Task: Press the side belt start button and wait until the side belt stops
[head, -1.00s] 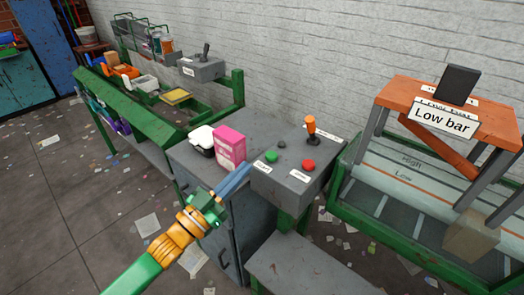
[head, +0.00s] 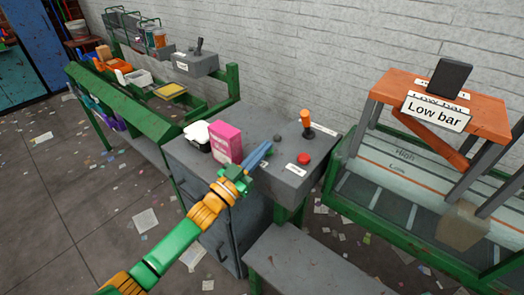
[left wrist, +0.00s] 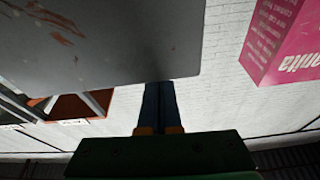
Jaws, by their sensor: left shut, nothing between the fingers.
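The grey control box (head: 285,187) stands beside the cabinet, with a red button (head: 303,158), a small dark knob (head: 277,138) and an orange-topped lever (head: 306,118) on its top. My left gripper (head: 266,150) is shut and empty, its blue fingers over the left part of the box top. It hides the green button; I cannot tell whether the fingers touch it. The shut fingers also show in the left wrist view (left wrist: 160,104), near a grey surface. A belt (head: 378,186) in a green frame lies at right, with a tan block (head: 462,225) on it. My right gripper is not in view.
A pink box (head: 227,143) and a white-topped container (head: 197,134) stand on the grey cabinet, left of my gripper. An orange gantry with a "Low bar" sign (head: 435,112) spans the right belt. A green sorting bench (head: 120,101) stands at the back left.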

